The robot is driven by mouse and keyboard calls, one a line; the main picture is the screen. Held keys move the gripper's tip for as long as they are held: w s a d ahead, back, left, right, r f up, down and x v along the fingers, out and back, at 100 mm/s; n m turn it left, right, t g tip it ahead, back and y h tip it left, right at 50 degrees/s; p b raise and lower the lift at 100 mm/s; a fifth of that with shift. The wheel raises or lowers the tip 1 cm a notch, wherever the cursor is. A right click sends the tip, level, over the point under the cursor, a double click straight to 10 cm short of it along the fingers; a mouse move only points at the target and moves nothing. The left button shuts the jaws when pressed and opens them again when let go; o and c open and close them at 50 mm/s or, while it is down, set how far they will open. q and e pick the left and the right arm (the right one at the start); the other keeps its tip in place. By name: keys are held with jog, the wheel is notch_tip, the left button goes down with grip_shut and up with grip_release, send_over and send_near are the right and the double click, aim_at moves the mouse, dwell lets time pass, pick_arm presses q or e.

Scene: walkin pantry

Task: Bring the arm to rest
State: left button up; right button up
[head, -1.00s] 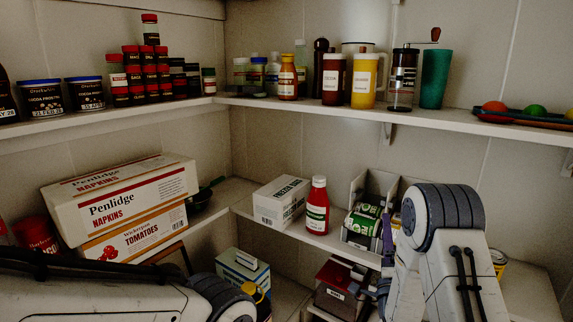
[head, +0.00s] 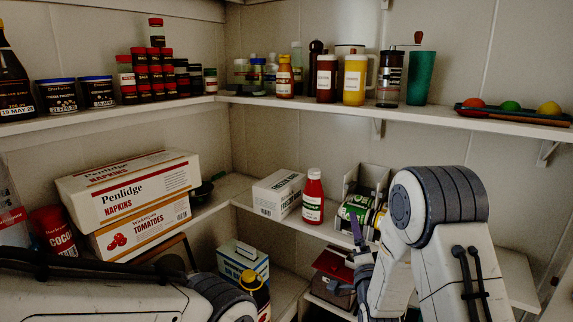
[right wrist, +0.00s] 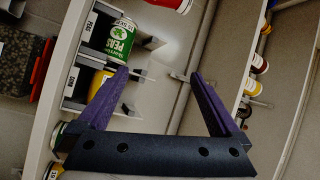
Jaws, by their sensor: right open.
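My right arm comes in at the lower right of the head view. Its gripper (head: 360,243) has purple fingers and is in front of the lower shelf, near the can holder. In the right wrist view the gripper (right wrist: 158,74) is open, with nothing between its fingers. Beyond it are a green can of peas (right wrist: 122,42) and a yellow can (right wrist: 98,82) in a white divided holder (right wrist: 76,82). My left arm crosses the lower left of the head view, and its gripper is out of the picture.
The upper shelf (head: 300,104) holds jars, a green tumbler (head: 421,78) and a tray of balls (head: 512,115). Boxes stand below.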

jog(key=s+a+f+n+g+y, duration=0.4)
jog(key=s+a+n+g, duration=0.7)
jog(key=a, duration=0.5)
jog(key=s+d+n+g+h, duration=0.2)
jog(key=s+n+g, duration=0.75)
jog(key=s, duration=1.65)
notch_tip(320, 180, up, 20)
jog(key=s+n+p, duration=0.1)
jog(key=p, duration=1.8)
jog(key=shift+s+d+f, duration=0.2)
jog(key=shift+s+f, duration=0.05)
jog(key=shift+s, duration=0.1)
jog(key=shift+t, duration=0.25)
